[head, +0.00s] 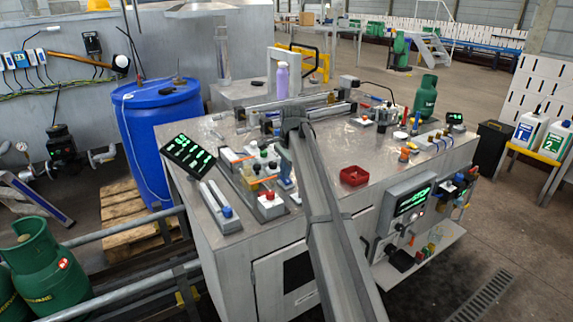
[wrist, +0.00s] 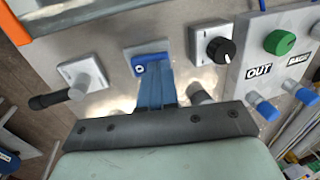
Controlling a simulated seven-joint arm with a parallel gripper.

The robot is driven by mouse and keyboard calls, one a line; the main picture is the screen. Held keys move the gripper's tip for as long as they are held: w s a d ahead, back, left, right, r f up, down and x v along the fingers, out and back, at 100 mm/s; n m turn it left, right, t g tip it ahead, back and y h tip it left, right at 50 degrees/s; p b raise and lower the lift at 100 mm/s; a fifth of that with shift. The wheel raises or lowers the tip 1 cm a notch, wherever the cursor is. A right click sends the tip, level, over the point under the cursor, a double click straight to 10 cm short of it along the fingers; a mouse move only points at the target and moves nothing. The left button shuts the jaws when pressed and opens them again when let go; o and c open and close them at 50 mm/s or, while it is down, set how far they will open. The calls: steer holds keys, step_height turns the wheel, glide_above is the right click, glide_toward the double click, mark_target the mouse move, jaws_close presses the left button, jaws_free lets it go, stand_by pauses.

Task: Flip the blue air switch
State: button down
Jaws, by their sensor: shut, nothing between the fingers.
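The blue air switch (wrist: 150,58) is marked with a white O and sits on a pale plate at the upper middle of the wrist view. My gripper (wrist: 153,78) comes in from below with its blue fingers closed together and empty. The fingertips overlap the lower part of the switch in that view; I cannot tell whether they touch it. In the head view my gripper (head: 286,176) points down at the left part of the bench top, and I cannot make out the switch there.
A panel with a green button (wrist: 280,42) and blue-tipped levers lies further right.

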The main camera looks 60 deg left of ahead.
steer(key=shift+f, duration=0.1)
steer(key=shift+a+f, duration=0.25)
steer(key=shift+f, duration=0.1)
steer(key=shift+d+f, duration=0.1)
steer(key=shift+d, duration=0.05)
steer(key=shift+s+d+f, duration=0.1)
steer(key=shift+d+f, duration=0.05)
steer(key=shift+d, duration=0.8)
steer(key=shift+r, duration=0.5)
steer(key=v, duration=1.3)
steer(key=shift+r, duration=0.35)
